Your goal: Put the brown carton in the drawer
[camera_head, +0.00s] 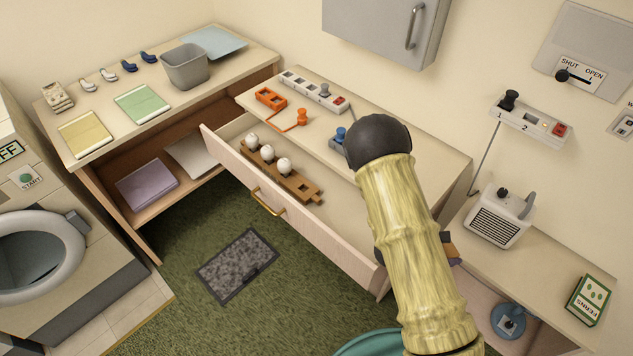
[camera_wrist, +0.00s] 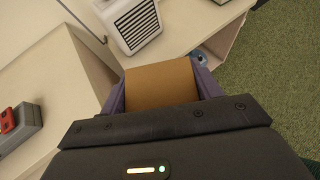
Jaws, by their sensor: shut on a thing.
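My gripper (camera_wrist: 160,92) is shut on the brown carton (camera_wrist: 160,80), with a purple finger on each side of it. In the head view my arm hides most of the gripper, and only a small brown piece of the carton (camera_head: 453,251) shows at the arm's right edge. It appears to the right of the drawer's right end. The drawer (camera_head: 325,238) is pulled open under the middle counter. A brown egg rack (camera_head: 302,185) with white eggs lies in its left part. My arm covers part of the drawer's right end.
A grey heater-like box (camera_head: 498,217) and a green box (camera_head: 590,299) stand on the lower right shelf (camera_head: 545,262). The middle counter (camera_head: 400,140) holds orange and blue pieces. A grey cabinet (camera_head: 388,25) hangs above. Green carpet (camera_head: 190,300) lies in front of the drawer.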

